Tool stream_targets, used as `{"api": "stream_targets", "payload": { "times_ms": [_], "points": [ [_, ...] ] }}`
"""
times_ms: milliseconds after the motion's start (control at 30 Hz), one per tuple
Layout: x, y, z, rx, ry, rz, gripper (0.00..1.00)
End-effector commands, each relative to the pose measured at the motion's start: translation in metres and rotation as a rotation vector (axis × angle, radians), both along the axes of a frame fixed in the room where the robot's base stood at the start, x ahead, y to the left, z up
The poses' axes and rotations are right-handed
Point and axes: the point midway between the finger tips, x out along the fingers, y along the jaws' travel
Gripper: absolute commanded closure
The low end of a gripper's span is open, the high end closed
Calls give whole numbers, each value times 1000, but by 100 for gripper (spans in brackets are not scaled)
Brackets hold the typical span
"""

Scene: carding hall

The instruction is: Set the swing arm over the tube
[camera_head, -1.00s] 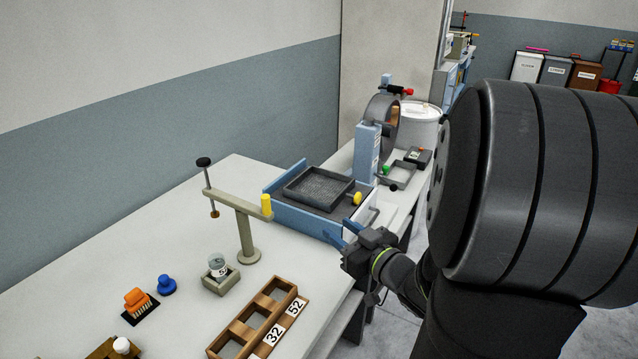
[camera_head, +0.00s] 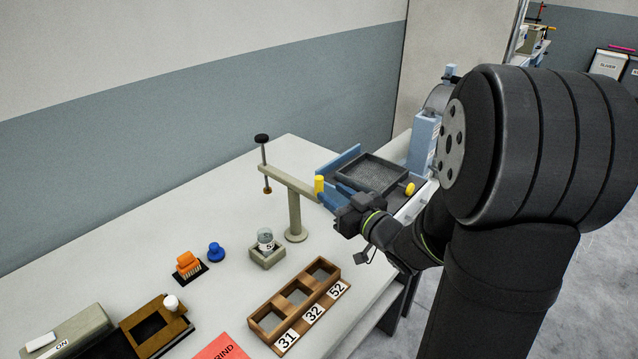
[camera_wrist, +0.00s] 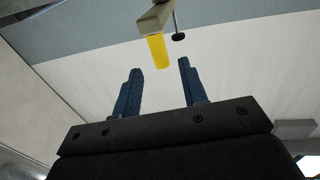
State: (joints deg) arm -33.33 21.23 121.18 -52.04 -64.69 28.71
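The swing arm (camera_head: 285,178) is a beige bar on an upright post with a round foot. A black-topped rod with a brass lower end (camera_head: 264,165) hangs at its far left end. A yellow handle (camera_head: 319,185) stands at its near right end and also shows in the wrist view (camera_wrist: 158,50). The clear tube (camera_head: 265,238) sits in a square grey holder (camera_head: 268,259), left of the post's foot; the rod is not above it. My gripper (camera_wrist: 160,70) is open and empty, with the handle just beyond its blue fingertips, roughly in line with the gap.
A wooden rack (camera_head: 297,312) with numbered compartments lies at the table's front edge. An orange brush (camera_head: 188,263), a blue knob (camera_head: 216,252) and a wooden box (camera_head: 155,325) lie to the left. A blue-framed tray (camera_head: 371,172) stands behind my gripper. The table's back left is clear.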

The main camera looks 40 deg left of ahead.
Motion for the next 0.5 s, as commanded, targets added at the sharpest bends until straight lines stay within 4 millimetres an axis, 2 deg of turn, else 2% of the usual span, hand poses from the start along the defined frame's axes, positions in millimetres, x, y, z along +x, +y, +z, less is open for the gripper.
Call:
{"api": "stream_targets", "payload": {
  "times_ms": [33, 200, 333, 500],
  "points": [
    [1, 12, -1, -1, 1, 3, 61],
    [7, 41, 0, 0, 0, 2, 61],
    [11, 54, -1, -1, 0, 0, 61],
    [12, 62, 0, 0, 0, 0, 61]
  ]
}}
